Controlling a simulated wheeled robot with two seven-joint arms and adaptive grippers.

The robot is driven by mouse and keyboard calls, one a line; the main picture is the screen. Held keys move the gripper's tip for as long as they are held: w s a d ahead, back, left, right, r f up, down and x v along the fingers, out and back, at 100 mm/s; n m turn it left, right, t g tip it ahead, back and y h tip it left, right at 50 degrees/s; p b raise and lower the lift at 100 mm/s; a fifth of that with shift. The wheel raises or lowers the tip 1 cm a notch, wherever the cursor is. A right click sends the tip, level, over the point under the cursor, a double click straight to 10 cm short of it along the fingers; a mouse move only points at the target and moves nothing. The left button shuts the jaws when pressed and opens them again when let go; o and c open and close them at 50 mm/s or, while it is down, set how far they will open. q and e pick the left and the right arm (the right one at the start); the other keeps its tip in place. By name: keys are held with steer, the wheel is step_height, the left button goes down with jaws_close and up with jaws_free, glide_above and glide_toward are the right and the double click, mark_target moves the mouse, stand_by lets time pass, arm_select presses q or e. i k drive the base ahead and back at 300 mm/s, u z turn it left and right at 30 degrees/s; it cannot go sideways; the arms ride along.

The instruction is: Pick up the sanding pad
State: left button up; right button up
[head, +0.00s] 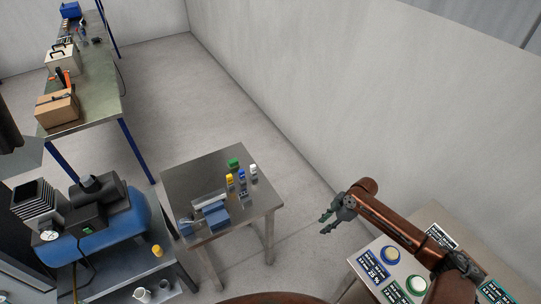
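No sanding pad can be told for certain at this size. On the small metal table (185,182) in the middle lie a blue block (215,214) and a small grey-blue item (187,226) near its front left corner; either might be it. My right gripper (323,226) comes in from the right. Its fingers are apart with nothing between them. It is in the air to the right of the small table, clear of everything on it. My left gripper is not in view.
Several small bottles with yellow, white and green caps (233,164) stand on the small table. A blue machine (115,236) stands at left. A label-covered table (352,262) with round-topped containers lies under my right arm. A long workbench (97,95) is at back left.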

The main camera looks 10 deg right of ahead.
mark_target(232, 163)
steer(key=z, duration=0.35)
steer(key=i, duration=0.65)
steer(key=u, duration=0.6)
steer(key=i, duration=0.7)
steer(key=u, duration=0.8)
